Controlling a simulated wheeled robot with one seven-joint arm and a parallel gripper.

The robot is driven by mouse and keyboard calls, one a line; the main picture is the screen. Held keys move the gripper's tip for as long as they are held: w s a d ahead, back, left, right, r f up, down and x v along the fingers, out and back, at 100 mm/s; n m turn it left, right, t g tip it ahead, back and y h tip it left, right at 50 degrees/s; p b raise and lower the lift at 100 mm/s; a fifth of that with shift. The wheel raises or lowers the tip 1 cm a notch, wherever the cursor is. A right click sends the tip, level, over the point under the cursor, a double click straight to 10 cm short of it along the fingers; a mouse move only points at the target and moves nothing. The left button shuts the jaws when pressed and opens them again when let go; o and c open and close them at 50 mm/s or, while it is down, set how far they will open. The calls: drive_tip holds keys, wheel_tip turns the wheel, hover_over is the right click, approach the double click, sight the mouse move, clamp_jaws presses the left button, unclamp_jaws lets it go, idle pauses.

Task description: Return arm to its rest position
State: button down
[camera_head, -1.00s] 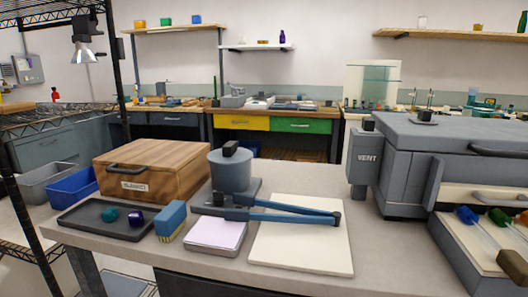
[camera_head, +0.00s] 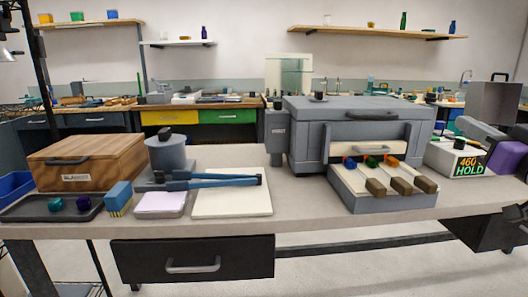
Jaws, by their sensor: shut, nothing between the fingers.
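On the left are a wooden box (camera_head: 98,160), a dark tray (camera_head: 30,212) and a blue brush (camera_head: 118,197). A display (camera_head: 467,166) reading "460 HOLD" is at right, near a purple and grey object (camera_head: 507,157). A drawer (camera_head: 195,245) is shut; bare floor lies in front.

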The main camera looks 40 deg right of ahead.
wheel_tip(320, 180, up, 4)
drive_tip(key=s+d+m+h, duration=0.1)
drive_tip(key=s+m+h, duration=0.1)
drive_tip(key=s+h, duration=0.1)
drive_tip(key=w+a+f+m, duration=0.1)
drive_tip(key=w+a+f, duration=0.2)
drive_tip(key=a+f, duration=0.8)
drive_tip(key=w+a+f, duration=0.2)
drive_tip(key=a+f, duration=0.6)
drive_tip(key=f, duration=0.8)
drive_tip(key=s+a+f+n+g+y, duration=0.1)
drive_tip(key=s+a+f+n+y, duration=0.2)
drive_tip(key=s+a+f+y, duration=0.4)
drive_tip(key=s+a+f+n+g+y, duration=0.1)
drive_tip(key=s+a+f+n+y, duration=0.2)
drive_tip(key=a, duration=0.6)
drive_tip(key=s+a+f+n+y, duration=0.3)
drive_tip(key=s+a+f+y, duration=0.15)
drive_tip(key=a+f, duration=0.3)
wheel_tip(320, 180, up, 20)
drive_tip(key=h+p, duration=0.1)
drive_tip(key=p, duration=1.8)
drive_tip(key=shift+s+a, duration=0.3)
drive_tip(key=shift+s, duration=0.05)
